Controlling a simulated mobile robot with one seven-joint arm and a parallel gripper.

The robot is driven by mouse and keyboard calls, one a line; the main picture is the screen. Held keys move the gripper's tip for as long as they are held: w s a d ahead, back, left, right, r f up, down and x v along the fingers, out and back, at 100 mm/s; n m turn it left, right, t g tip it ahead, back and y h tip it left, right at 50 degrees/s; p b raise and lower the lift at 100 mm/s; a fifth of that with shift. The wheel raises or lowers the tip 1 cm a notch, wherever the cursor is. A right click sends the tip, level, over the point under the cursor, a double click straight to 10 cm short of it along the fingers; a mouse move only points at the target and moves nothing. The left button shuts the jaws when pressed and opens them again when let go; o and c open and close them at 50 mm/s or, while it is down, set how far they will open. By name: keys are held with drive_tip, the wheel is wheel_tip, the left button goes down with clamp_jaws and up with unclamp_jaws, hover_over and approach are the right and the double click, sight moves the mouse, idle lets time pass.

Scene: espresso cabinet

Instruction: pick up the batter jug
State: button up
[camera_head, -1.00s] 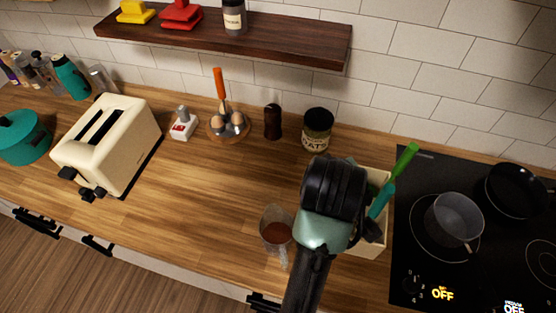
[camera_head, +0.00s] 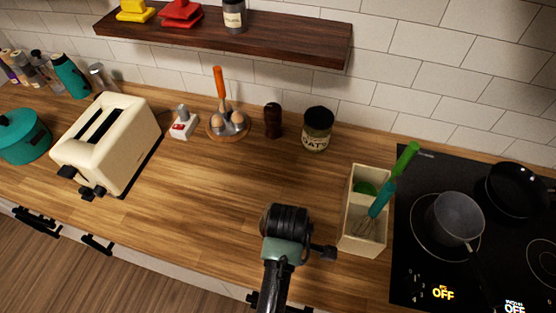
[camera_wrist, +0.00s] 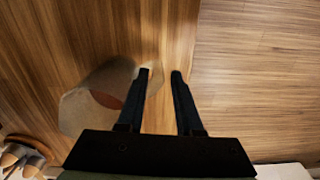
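The batter jug (camera_wrist: 85,106) is a clear jug with brown batter in it. It shows in the wrist view, left of my gripper's fingers, and my arm hides it in the head view. My gripper (camera_wrist: 160,73) is open, with two dark fingers set apart over the jug's right side. The left finger overlaps the jug's edge in the picture. A faint clear part, seemingly the handle, lies between the fingers. I cannot tell whether either finger touches it.
A cream utensil box (camera_head: 354,233) with a whisk and green tools stands right of my arm, beside the black hob (camera_head: 415,262). An oats jar (camera_head: 317,130) and a dark mill (camera_head: 273,121) stand behind. The counter (camera_head: 190,215) left of my arm is clear.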

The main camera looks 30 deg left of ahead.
drive_tip(key=shift+w+d+f+p, duration=0.15)
drive_tip(key=shift+f+p, duration=0.45)
drive_tip(key=shift+f, duration=1.95)
drive_tip(key=shift+c, duration=0.3)
clamp_jaws()
